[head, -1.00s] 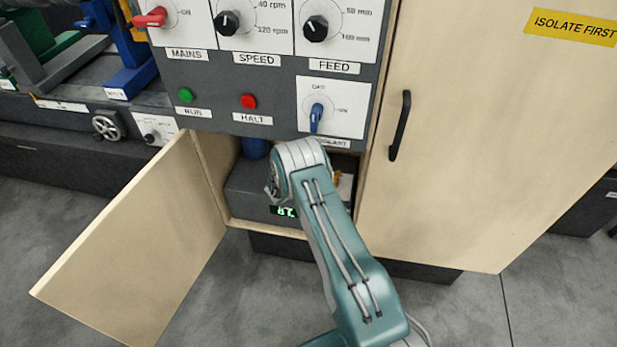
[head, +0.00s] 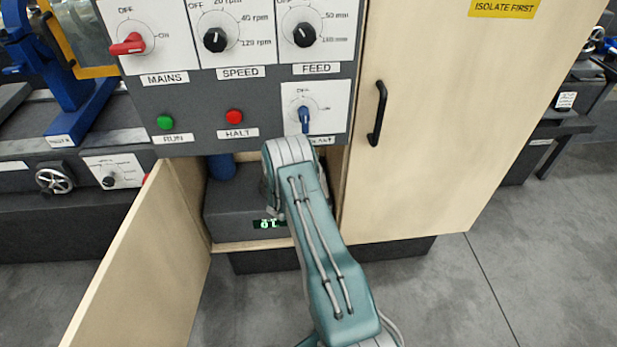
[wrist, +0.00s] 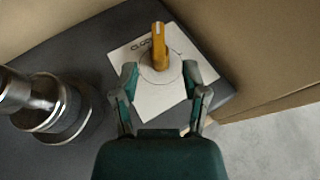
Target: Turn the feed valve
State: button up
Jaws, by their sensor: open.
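In the wrist view a yellow valve handle (wrist: 159,47) stands on a round hub on a white plate (wrist: 125,58), with lettering partly readable at the plate's left. The handle points toward the top of the picture. My gripper (wrist: 160,76) is open, its two fingers on either side of the hub and just short of the handle; I cannot tell whether they touch the plate. In the head view my arm reaches into the open cabinet and hides the valve and the gripper. A panel knob labelled FEED (head: 303,35) is above, apart from my arm.
A metal cylindrical fitting (wrist: 50,105) stands left of the plate. The open cabinet door (head: 150,260) hangs at the left, and a closed door (head: 430,130) with a black handle (head: 378,113) is at the right. A blue switch (head: 305,118) sits just above my arm.

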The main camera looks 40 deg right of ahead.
jog(key=x, duration=0.4)
jog(key=shift+w+d, duration=0.1)
jog(key=shift+d, duration=0.1)
jog(key=shift+w+d+f, duration=0.35)
jog(key=shift+w+d, duration=0.1)
jog(key=shift+w, duration=0.1)
jog(key=shift+w+d+f, duration=0.1)
jog(key=shift+d+f, duration=0.1)
jog(key=shift+d, duration=0.4)
jog(key=c, duration=0.4)
jog(key=shift+a, duration=0.2)
grip_shut()
